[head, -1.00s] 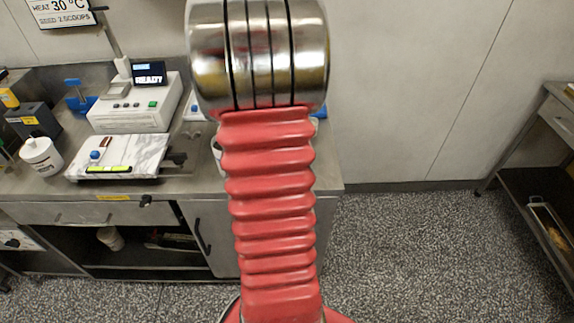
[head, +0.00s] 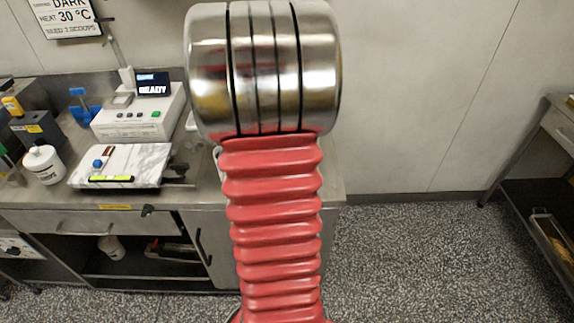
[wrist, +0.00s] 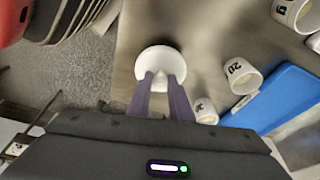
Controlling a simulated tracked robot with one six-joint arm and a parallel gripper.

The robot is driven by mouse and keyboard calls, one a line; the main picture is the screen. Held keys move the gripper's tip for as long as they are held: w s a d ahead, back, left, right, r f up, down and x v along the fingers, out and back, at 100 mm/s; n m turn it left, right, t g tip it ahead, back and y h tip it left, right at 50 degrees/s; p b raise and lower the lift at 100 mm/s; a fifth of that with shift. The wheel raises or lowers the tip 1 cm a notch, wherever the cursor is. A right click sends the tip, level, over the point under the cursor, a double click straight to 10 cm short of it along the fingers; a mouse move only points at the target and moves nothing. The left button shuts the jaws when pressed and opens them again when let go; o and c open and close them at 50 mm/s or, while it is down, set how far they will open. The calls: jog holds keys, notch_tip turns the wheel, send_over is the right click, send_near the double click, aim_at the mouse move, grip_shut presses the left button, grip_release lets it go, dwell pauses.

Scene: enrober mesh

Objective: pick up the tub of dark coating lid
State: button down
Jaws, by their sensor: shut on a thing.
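In the wrist view my gripper (wrist: 160,82) is shut on a round white lid (wrist: 160,58). Its two purple fingers pinch the lid at its near side. The lid shows against the edge of the steel counter, with speckled floor to its left; I cannot tell its height. No open tub of dark coating can be made out under it. In the head view my own arm hides the gripper and the lid.
White cups, one marked 20 (wrist: 242,76), and a blue tray (wrist: 275,97) are to the right of the lid. In the head view a marble slab (head: 122,164), a white machine (head: 140,118) and a white tub (head: 44,165) stand on the counter. Open floor lies right.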

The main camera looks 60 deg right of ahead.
notch_tip(320, 180, up, 6)
dwell(0.8)
